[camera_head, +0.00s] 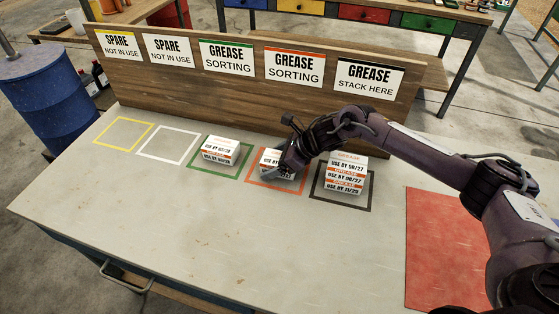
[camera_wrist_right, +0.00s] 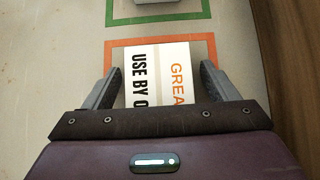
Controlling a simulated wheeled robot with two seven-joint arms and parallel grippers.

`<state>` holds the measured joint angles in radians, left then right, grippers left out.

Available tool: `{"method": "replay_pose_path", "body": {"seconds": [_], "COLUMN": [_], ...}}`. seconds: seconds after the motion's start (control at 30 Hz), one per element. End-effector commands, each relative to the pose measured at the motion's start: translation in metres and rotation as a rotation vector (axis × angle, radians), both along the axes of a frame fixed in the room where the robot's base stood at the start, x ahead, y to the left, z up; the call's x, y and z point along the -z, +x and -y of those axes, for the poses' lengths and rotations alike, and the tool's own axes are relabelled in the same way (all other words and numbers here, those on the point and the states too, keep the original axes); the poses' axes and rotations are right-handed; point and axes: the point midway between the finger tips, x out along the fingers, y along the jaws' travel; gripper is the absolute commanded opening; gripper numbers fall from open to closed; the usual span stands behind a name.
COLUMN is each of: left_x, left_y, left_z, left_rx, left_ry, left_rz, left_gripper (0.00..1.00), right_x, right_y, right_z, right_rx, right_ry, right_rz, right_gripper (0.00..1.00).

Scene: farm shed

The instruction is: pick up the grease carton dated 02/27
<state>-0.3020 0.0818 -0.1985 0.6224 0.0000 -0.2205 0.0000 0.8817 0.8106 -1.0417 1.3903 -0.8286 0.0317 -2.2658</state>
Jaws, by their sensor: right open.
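A white grease carton with orange lettering (camera_head: 268,163) stands in the orange square under the "GREASE SORTING" sign. In the right wrist view the carton (camera_wrist_right: 160,75) reads "USE BY 0" and the rest of its date is hidden by my gripper. My right gripper (camera_head: 282,170) is open, with its fingers on either side of this carton. Whether the fingers touch it, I cannot tell. A carton stack (camera_head: 345,175) in the black square shows several "USE BY" labels. My left gripper is out of view.
A wooden backboard (camera_head: 200,75) with signs runs behind the squares. The yellow (camera_head: 122,134) and white squares are empty. A red mat (camera_head: 435,240) lies at the right of the table (camera_head: 180,230). The front of the table is clear.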

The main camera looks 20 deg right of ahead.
Motion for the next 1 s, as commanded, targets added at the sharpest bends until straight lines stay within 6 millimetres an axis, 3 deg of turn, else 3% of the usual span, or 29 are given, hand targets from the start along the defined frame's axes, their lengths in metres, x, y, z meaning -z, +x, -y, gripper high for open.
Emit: {"method": "replay_pose_path", "body": {"seconds": [0.2,0.6,1.0], "left_x": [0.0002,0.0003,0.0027], "left_y": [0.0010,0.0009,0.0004], "left_z": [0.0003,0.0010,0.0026], "left_rx": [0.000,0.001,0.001], "left_ry": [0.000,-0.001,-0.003], "left_rz": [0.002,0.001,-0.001], "left_gripper": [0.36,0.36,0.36], "right_x": [0.0011,0.0004,-0.0084], "right_y": [0.0002,0.0003,0.0008], "right_z": [-0.0002,-0.0002,-0.0003], "right_rx": [0.000,0.000,-0.001], "right_ry": [0.000,0.001,0.001], "right_rz": [0.000,0.001,0.002], "right_gripper": [0.80,0.29,0.29]}}
